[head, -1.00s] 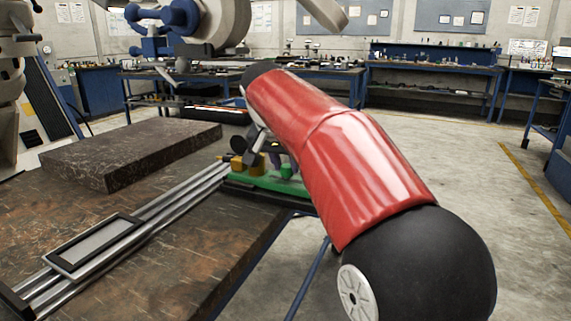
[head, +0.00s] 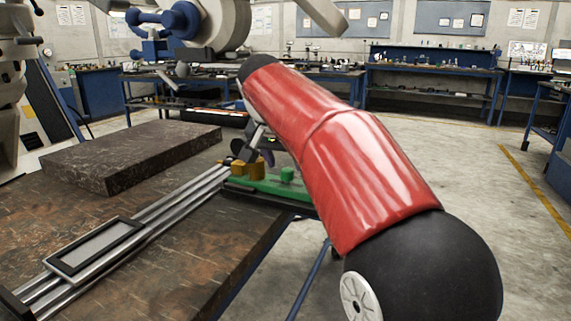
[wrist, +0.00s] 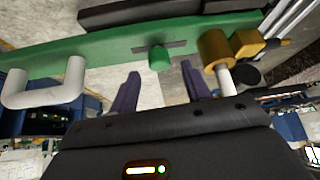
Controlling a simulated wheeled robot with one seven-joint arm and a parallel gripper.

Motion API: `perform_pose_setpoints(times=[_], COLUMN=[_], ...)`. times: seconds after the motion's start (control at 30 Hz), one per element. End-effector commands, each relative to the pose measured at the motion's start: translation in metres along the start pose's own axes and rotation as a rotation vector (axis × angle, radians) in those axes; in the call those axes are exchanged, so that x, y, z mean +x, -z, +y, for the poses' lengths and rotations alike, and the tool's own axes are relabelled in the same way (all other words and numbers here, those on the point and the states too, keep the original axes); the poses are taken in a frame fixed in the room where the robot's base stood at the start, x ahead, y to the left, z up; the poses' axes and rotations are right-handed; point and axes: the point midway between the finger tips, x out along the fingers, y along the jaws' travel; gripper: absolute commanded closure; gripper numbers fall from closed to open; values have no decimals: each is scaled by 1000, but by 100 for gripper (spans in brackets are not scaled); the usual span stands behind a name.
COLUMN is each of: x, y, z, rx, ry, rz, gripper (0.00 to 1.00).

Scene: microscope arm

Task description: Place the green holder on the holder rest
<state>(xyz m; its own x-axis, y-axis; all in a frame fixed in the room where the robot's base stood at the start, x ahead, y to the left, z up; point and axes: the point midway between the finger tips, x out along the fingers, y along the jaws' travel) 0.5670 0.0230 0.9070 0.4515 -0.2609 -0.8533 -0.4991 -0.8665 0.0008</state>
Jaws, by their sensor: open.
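The green holder (head: 272,183) is a long flat green bar at the far end of the metal rails, partly hidden behind my red arm. In the wrist view the holder (wrist: 110,48) crosses the top, with a green knob (wrist: 159,58), a pale U-shaped handle (wrist: 45,88) and a brass cylinder (wrist: 214,47). My gripper (wrist: 159,90) is open and empty, its two purple fingers apart, with the knob seen just beyond the gap between them. A black-rimmed grey plate (head: 97,248) lies on the rails near the front; I cannot tell whether it is the holder rest.
The rails (head: 185,205) run along a brown stone table (head: 190,265). A thick dark stone slab (head: 130,158) lies at the back left. A black bar (wrist: 135,14) lies beside the holder. Floor is open to the right of the table; blue workbenches line the far wall.

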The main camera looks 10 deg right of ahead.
Motion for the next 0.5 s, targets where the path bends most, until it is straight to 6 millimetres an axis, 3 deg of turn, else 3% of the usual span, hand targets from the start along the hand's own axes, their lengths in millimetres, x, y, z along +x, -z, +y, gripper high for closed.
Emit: perform_pose_setpoints(times=[0.3, 0.5], x=[-71, -95], y=[1, 1], z=[0, 0], rx=[0, 1], ry=[4, 1], rz=[2, 2], gripper=[52, 52])
